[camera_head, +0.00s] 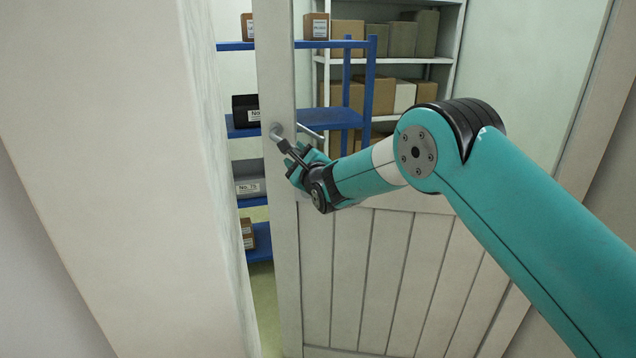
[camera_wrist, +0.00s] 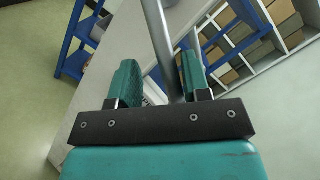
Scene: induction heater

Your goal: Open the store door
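The store door (camera_head: 375,275) has pale planks below and a large glazed or open upper part. It stands ajar, with a gap between its left edge and the wall. Its grey metal lever handle (camera_head: 279,132) is near that edge. My gripper (camera_head: 295,158) is at the handle. In the wrist view the handle's bar (camera_wrist: 158,35) runs between the two teal fingers of my gripper (camera_wrist: 160,75), close to the right finger. The fingers are apart, with a visible gap on the left of the bar. Contact with the right finger is unclear.
A thick white wall (camera_head: 120,170) stands left of the gap. Behind the door are blue shelves (camera_head: 330,117) with boxes and a white rack (camera_head: 452,60) with cartons. A green floor (camera_head: 262,300) shows through the gap.

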